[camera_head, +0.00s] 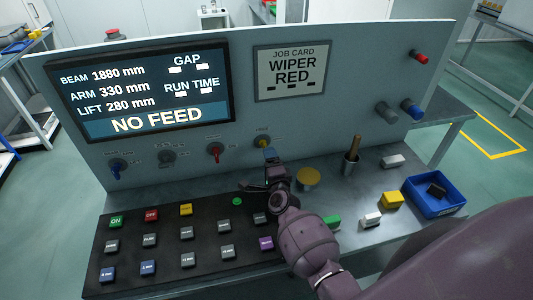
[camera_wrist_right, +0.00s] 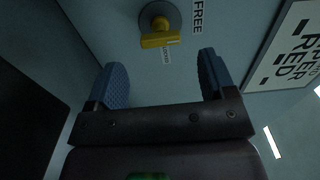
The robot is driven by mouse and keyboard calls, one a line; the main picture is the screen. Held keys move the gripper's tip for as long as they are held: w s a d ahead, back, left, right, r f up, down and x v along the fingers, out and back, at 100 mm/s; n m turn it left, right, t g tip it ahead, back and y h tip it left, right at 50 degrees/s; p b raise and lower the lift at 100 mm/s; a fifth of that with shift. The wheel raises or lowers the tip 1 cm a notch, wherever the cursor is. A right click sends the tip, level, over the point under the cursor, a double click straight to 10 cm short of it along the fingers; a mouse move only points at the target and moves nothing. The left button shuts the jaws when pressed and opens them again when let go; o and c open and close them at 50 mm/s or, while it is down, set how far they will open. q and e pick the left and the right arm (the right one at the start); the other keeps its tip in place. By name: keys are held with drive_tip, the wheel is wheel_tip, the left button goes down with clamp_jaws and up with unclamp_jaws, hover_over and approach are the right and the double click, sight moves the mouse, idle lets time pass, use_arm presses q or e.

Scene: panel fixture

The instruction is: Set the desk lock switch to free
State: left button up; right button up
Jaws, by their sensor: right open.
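The lock switch is a yellow knob (camera_head: 263,142) on a round grey base, low on the upright panel, right of the red selector. In the right wrist view the yellow knob (camera_wrist_right: 160,39) lies ahead of the fingers, between them sideways. A large FREE label (camera_wrist_right: 197,16) and a small label, apparently LOCKED (camera_wrist_right: 166,56), sit beside it; the small one is close to the knob's bar. My right gripper (camera_head: 270,155) is just below the knob in the head view. In the wrist view its blue-padded fingers (camera_wrist_right: 161,78) are apart and empty, not touching the knob. My left gripper is out of view.
A red selector (camera_head: 215,150), a grey selector (camera_head: 167,156) and a blue selector (camera_head: 118,168) line the panel. A black button board (camera_head: 180,238) lies below. A wooden-handled tool in a cup (camera_head: 352,155), loose blocks and a blue bin (camera_head: 435,207) stand right.

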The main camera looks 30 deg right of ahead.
drive_tip(key=shift+v, duration=2.15)
drive_tip(key=shift+f, duration=0.1)
